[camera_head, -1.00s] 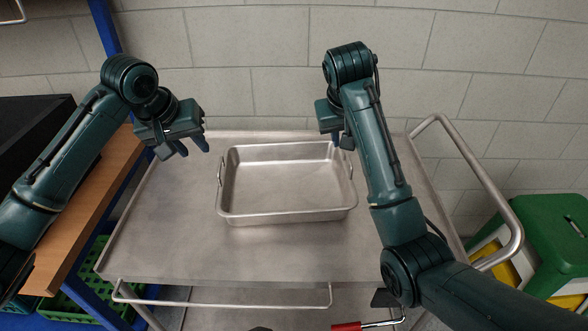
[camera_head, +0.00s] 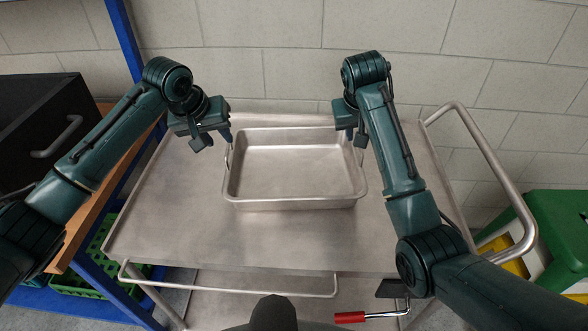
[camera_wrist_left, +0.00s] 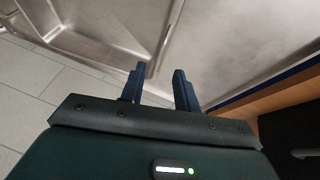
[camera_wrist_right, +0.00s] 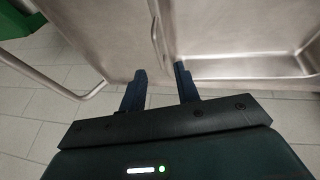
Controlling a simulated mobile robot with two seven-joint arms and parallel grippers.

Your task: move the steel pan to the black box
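The steel pan (camera_head: 292,191) is a shallow rectangular tray with a loop handle on each short side, resting flat on the steel cart top. My left gripper (camera_head: 214,141) is open and empty near the pan's left handle (camera_head: 228,160); in the left wrist view the handle (camera_wrist_left: 165,42) lies ahead of its parted fingers. My right gripper (camera_head: 350,138) is open near the pan's right handle; in the right wrist view that handle (camera_wrist_right: 156,32) is ahead of the fingers. Neither gripper visibly touches the pan. The black box (camera_head: 40,140) has a grey handle and is cut by the left edge.
The box stands on a wooden shelf (camera_head: 80,232) with a blue post (camera_head: 124,40). A green crate (camera_head: 85,275) is below. The cart top (camera_head: 180,225) is clear around the pan. A tubular rail (camera_head: 490,150) and green stool (camera_head: 560,230) are at right.

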